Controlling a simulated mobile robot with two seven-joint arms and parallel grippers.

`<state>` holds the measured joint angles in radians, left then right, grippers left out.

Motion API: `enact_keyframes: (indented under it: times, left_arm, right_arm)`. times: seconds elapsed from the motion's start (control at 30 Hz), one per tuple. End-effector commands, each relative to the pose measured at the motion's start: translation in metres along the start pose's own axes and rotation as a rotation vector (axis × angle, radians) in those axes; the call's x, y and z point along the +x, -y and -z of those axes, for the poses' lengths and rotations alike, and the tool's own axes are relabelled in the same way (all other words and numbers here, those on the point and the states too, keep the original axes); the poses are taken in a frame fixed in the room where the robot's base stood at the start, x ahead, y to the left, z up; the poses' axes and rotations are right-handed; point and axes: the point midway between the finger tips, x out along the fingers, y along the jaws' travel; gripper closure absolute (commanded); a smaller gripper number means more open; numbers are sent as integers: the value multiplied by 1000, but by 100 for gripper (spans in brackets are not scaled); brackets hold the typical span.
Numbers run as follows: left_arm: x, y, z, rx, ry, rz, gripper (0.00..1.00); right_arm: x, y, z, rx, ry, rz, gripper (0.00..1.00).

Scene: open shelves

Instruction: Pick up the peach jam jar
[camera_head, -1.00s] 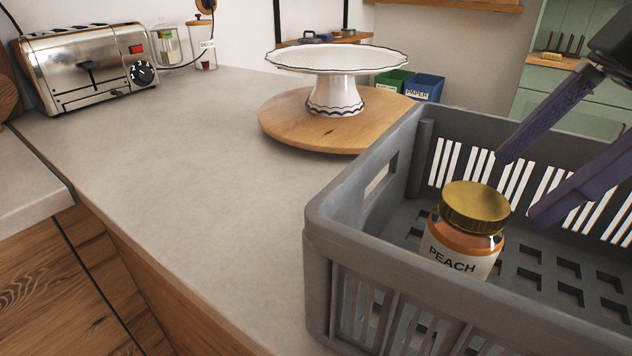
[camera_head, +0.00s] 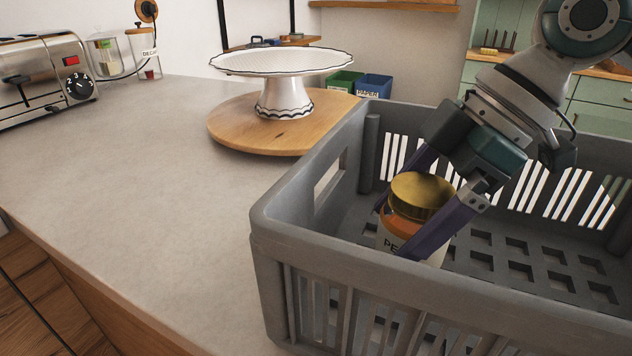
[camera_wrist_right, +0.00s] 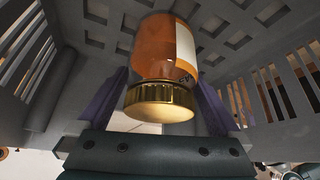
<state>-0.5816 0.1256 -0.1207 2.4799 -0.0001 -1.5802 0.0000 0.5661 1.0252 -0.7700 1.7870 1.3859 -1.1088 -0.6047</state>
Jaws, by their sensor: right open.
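The peach jam jar (camera_head: 393,229), with a gold lid and a white label, stands in the grey crate (camera_head: 262,222) near its left end. In the right wrist view the jar (camera_wrist_right: 160,62) lies between the two purple fingers, lid toward the palm. My right gripper (camera_head: 400,228) reaches down into the crate from the upper right. Its fingers are open, one on each side of the jar. The near finger hides part of the label in the head view. Whether either finger touches the jar I cannot tell. My left gripper is in neither view.
The crate walls stand close around the jar and my right gripper. A white cake stand (camera_head: 285,66) on a round wooden board (camera_head: 225,128) is left of the crate. A toaster (camera_head: 40,85) sits at the far left. The counter (camera_head: 150,190) between is clear.

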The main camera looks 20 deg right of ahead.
Motion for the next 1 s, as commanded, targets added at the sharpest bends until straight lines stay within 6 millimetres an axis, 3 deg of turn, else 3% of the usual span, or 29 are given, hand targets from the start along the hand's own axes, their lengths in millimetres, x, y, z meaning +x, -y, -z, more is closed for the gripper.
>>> enact_keyframes:
  times: [0.07, 0.9, 1.0]
  left_arm:
    - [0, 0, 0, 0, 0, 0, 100]
    - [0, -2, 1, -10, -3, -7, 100]
    - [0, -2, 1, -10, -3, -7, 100]
  right_arm:
    - [0, 0, 0, 0, 0, 0, 0]
    - [-1, 0, 0, 1, 0, 0, 93]
    - [-1, 0, 0, 1, 0, 0, 100]
